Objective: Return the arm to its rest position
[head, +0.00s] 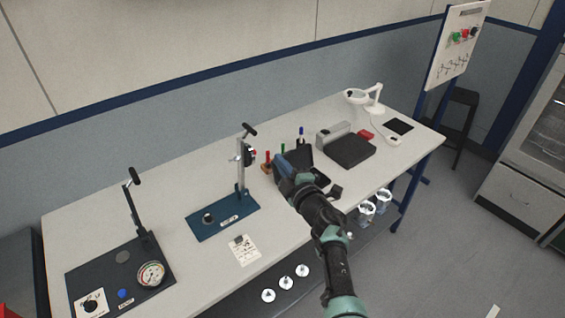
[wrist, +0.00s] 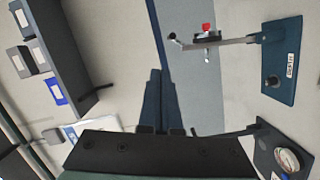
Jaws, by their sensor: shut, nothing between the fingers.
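My gripper (head: 280,160) is in the head view, above the middle of the workbench, at the end of my dark arm with teal joints. In the wrist view its two dark fingers (wrist: 161,75) lie side by side, shut, with nothing between them. The arm reaches up and left from the lower right of the head view. It hides part of the bench top and of a dark tray behind it.
The white workbench (head: 285,222) carries a blue lever press (head: 222,220) left of my gripper and a dark press with a gauge (head: 151,274) farther left. A grey and black device (head: 350,150) and a white magnifier lamp (head: 375,105) stand right. White parts sit on the shelf below.

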